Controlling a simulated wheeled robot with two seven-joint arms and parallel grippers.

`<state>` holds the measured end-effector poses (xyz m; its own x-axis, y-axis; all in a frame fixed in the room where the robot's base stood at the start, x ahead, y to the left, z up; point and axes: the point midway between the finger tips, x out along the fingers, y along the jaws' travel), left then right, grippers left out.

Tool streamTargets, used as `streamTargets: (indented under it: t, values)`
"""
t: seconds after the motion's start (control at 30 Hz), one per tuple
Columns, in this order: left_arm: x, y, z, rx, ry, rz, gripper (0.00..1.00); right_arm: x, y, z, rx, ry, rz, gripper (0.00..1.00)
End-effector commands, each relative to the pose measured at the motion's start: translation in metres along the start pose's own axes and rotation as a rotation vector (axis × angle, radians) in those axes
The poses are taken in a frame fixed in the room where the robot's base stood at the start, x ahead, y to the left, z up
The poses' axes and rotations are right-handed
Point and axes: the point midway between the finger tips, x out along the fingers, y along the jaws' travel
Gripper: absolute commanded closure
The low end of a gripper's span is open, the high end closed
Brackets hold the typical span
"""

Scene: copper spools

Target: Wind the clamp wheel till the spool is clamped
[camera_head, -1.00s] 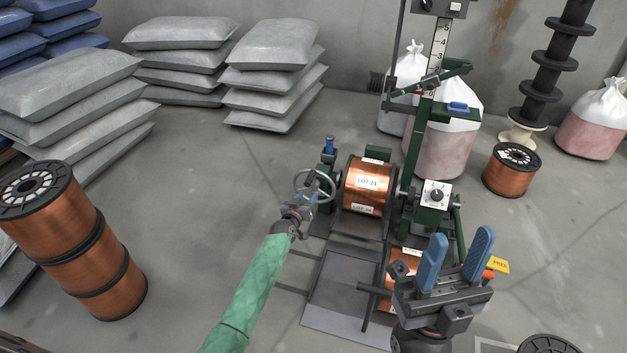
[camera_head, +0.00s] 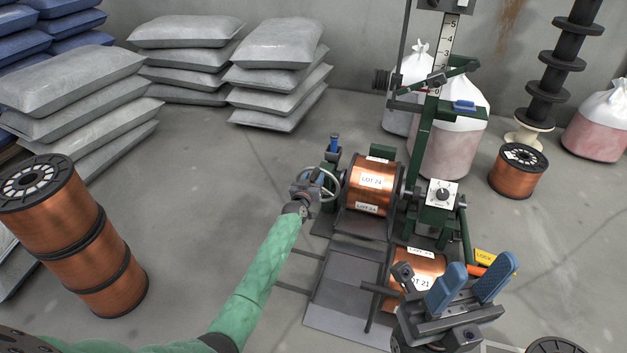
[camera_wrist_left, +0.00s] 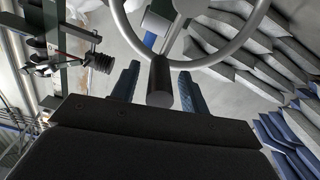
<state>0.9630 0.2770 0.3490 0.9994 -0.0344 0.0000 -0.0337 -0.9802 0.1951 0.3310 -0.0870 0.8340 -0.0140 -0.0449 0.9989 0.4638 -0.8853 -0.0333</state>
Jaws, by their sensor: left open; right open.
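The clamp wheel (camera_head: 338,184) is a grey ring on the left side of the winding stand. A copper spool (camera_head: 372,178) with "LOT" labels sits in the stand just right of it. My left gripper (camera_head: 313,178) is at the left side of the wheel. In the left wrist view, the wheel (camera_wrist_left: 245,42) shows with a dark handle (camera_wrist_left: 159,82) sticking out between the two blue fingers of the left gripper (camera_wrist_left: 158,90). The fingers are open, one on each side of the handle. My right gripper (camera_head: 478,282) is open and empty at the lower right, with its fingers pointing up.
Another copper spool (camera_head: 420,268) lies low at the stand's front, partly hidden by my right gripper. A dial box (camera_head: 443,193) is on the green stand. Stacked spools (camera_head: 90,250) stand at left, grey sacks (camera_head: 275,80) behind. The floor between is clear.

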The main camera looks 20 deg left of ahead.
Motion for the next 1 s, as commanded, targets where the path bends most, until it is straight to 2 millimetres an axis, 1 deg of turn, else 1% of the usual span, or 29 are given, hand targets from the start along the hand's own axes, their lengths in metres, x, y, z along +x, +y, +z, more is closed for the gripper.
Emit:
streamTargets:
  t: [0.1, 0.37, 0.4, 0.47, 0.6, 0.63, 0.87, 1.0]
  values:
    - [0.0047, -0.0002, 0.0002, 0.000, 0.000, 0.000, 0.55, -0.0022, -0.0003, 0.0002, -0.001, -0.003, -0.003, 0.57]
    - [0.0056, -0.0003, -0.0001, 0.000, -0.001, 0.000, 0.55, -0.0023, -0.0005, 0.0005, -0.002, -0.006, -0.005, 0.57]
    - [0.0056, -0.0003, -0.0001, 0.000, -0.001, 0.000, 0.57, -0.0023, -0.0004, 0.0005, -0.002, -0.006, -0.005, 0.57]
    - [0.0055, -0.0003, -0.0001, 0.000, -0.001, 0.000, 0.69, -0.0023, -0.0005, 0.0005, -0.002, -0.006, -0.005, 0.57]
    - [0.0055, -0.0003, -0.0002, 0.000, 0.000, 0.000, 0.96, -0.0022, -0.0004, 0.0006, -0.002, -0.006, -0.004, 0.57]
    - [0.0055, -0.0003, -0.0001, 0.000, -0.001, 0.000, 1.00, -0.0022, -0.0004, 0.0006, -0.002, -0.005, -0.004, 0.57]
    - [0.0055, 0.0003, -0.0006, 0.006, -0.001, 0.000, 1.00, -0.0006, -0.0004, 0.0006, -0.002, -0.004, -0.002, 0.57]
    - [0.0054, 0.0031, -0.0013, 0.036, -0.001, 0.000, 1.00, 0.0046, 0.0001, 0.0001, 0.001, 0.000, 0.002, 0.57]
